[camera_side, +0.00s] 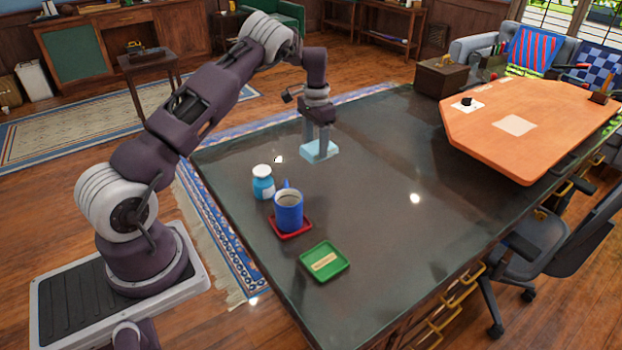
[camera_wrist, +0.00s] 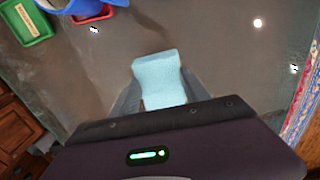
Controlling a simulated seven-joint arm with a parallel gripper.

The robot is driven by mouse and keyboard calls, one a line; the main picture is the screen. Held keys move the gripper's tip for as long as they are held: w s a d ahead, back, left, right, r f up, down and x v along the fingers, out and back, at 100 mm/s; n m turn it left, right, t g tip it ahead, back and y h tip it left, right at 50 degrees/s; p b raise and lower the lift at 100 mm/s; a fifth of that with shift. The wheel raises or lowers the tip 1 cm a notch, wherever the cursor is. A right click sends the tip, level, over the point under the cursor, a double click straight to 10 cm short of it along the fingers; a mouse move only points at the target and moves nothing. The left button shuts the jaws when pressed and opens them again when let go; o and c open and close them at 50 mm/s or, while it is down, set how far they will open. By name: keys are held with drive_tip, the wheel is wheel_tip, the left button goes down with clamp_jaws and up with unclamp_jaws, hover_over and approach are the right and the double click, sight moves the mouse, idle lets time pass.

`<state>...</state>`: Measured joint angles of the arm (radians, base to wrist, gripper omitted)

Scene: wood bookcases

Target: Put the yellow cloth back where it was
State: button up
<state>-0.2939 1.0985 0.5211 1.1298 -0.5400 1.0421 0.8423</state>
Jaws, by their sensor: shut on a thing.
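I see no yellow cloth; the soft-looking block in my gripper is light blue. My gripper (camera_side: 320,148) points down at the far left part of the dark table and is shut on this light blue block (camera_side: 312,155). In the wrist view the block (camera_wrist: 160,78) sits between the two fingers (camera_wrist: 158,98). It is on or just above the table top; I cannot tell which. A green tray (camera_side: 341,270) with a small tan label or patch lies at the near end of the table, and it also shows in the wrist view (camera_wrist: 38,33).
A blue mug (camera_side: 289,212) stands on a red tray (camera_side: 304,232), with a blue and white jar (camera_side: 263,184) beside it. The table's middle is clear.

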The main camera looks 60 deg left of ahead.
drive_tip(key=a+f, duration=0.1)
drive_tip(key=f, duration=0.2)
drive_tip(key=s+a+f, duration=0.1)
drive_tip(key=f, duration=0.2)
drive_tip(key=a+f, duration=0.1)
drive_tip(key=f, duration=0.2)
drive_tip(key=shift+s+a+f, duration=0.3)
drive_tip(key=shift+s+f, duration=0.1)
drive_tip(key=o, duration=1.2)
